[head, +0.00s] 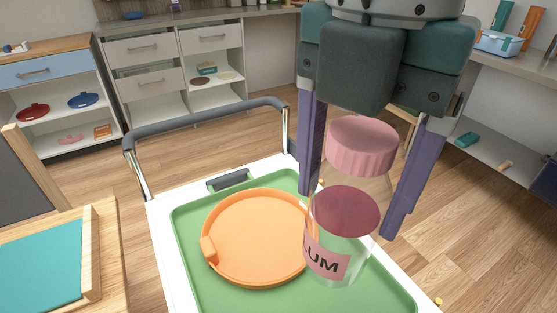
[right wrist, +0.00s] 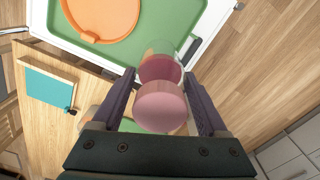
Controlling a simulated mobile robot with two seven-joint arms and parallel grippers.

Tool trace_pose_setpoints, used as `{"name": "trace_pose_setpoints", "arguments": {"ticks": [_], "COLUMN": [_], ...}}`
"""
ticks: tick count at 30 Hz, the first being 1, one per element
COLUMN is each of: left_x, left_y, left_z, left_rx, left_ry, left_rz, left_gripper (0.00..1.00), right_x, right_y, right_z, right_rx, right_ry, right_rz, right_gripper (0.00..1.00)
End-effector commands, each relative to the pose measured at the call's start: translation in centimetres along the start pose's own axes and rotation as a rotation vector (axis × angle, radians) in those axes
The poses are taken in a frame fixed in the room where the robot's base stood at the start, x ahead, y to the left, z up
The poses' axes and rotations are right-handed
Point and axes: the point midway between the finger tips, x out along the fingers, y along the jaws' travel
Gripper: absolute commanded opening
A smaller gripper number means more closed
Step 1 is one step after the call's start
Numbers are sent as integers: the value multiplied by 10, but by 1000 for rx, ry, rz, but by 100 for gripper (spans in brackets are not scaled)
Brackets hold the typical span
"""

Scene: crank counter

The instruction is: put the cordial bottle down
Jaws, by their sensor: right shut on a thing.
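The cordial bottle is clear, with a pink ridged lid, dark pink contents (head: 345,212) and a pink label reading "LUM". My right gripper (head: 348,214) comes down from above, shut on the bottle, with one purple finger on each side. The bottle is upright over the right part of the green tray (head: 190,290), overlapping the right edge of the orange round dish in the picture. I cannot tell whether its base touches the tray. In the right wrist view the pink lid (right wrist: 160,106) sits between the fingers. My left gripper is not in view.
The orange dish (head: 255,235) with a side tab lies on the green tray, on a white trolley with a grey handle rail (head: 205,120). A wooden table with a teal panel (head: 40,255) stands at left. Shelves with dishes stand behind. Green tray is bare at front left.

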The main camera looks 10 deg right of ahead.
Motion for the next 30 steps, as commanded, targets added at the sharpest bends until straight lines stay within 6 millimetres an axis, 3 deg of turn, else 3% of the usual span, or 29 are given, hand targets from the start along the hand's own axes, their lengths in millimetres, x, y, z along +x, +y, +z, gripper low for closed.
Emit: {"name": "trace_pose_setpoints", "arguments": {"ticks": [5,15,18,25,30], "left_x": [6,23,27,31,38], "left_y": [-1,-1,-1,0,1], "left_z": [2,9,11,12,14], "left_rx": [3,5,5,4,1], "left_ry": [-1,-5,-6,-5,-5], "left_rz": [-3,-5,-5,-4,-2], "left_gripper": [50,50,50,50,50], "right_x": [19,117,138,161,189], "right_y": [-1,-2,-1,0,-1], "right_z": [0,0,0,0,1], "right_rx": [-7,-5,-6,-7,-6], "right_ry": [1,-1,-2,-2,-2], "right_rz": [-3,-5,-2,0,-2], "right_gripper": [10,10,10,10,10]}}
